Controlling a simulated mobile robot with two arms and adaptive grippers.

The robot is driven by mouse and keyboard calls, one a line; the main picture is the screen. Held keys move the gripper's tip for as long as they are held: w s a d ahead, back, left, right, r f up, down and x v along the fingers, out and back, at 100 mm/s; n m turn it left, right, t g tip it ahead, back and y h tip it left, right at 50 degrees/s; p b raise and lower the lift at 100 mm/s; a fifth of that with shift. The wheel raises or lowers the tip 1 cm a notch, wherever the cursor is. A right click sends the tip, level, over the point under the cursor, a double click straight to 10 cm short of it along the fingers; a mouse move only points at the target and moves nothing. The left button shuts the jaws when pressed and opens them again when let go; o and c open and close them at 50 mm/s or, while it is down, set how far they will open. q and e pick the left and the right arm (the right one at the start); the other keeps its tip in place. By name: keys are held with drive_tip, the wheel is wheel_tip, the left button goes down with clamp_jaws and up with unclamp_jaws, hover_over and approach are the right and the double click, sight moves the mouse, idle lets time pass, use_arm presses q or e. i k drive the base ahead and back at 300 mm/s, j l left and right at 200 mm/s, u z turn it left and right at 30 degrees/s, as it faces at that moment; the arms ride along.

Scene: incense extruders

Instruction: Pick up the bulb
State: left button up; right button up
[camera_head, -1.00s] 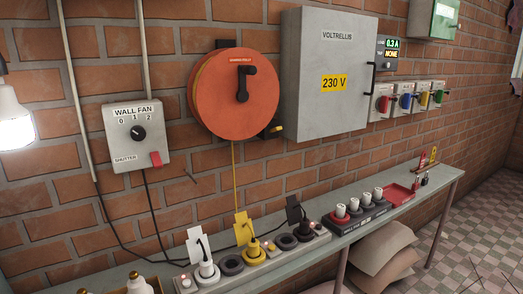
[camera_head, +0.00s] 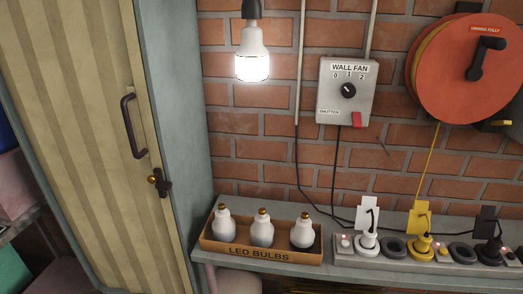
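Three white bulbs with brass-coloured caps stand upright in an open box (camera_head: 290,258) labelled "LED BULBS" on the shelf: a left bulb (camera_head: 223,226), a middle bulb (camera_head: 262,230) and a right bulb (camera_head: 303,233). Another bulb (camera_head: 252,56) is lit and hangs from a dark socket (camera_head: 252,9) at the top, above the box. Neither of my grippers shows in the head view.
A power strip (camera_head: 341,257) with plugs and tags stands right of the box on the narrow shelf (camera_head: 232,194). A wall fan switch box (camera_head: 346,90), its cables and an orange reel (camera_head: 463,75) are on the brick wall. A tall cabinet with a striped door (camera_head: 85,120) stands at left.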

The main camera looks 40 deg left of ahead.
sight(223, 227)
drive_tip(key=u, duration=1.6)
